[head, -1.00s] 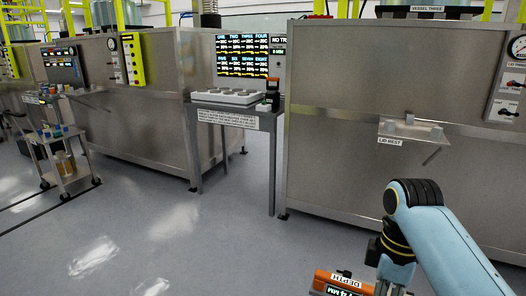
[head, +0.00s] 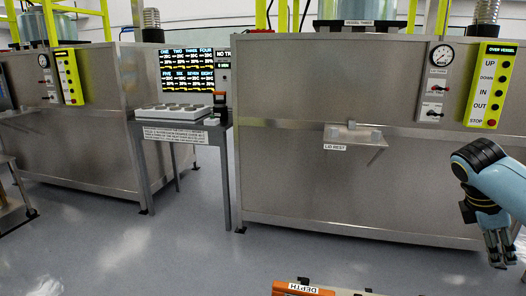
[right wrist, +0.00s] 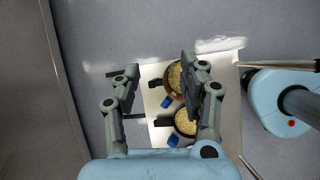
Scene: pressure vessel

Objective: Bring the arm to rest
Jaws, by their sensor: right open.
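My right gripper (head: 502,262) hangs at the right edge of the head view, below its light-blue arm. It points down and holds nothing. In the right wrist view its two fingers (right wrist: 160,66) are spread apart above a white board (right wrist: 222,72). Two round containers with yellowish grainy contents (right wrist: 174,78) (right wrist: 185,122) are on that board, below the fingers and apart from them. My left gripper is in none of the views.
An orange device labelled DEPTH (head: 303,289) shows at the bottom edge. A steel vessel cabinet (head: 290,150) with a lid rest shelf (head: 352,135) and a yellow control panel (head: 491,85) stands ahead. A side table (head: 180,123) stands left of it. The grey floor (head: 180,245) is clear.

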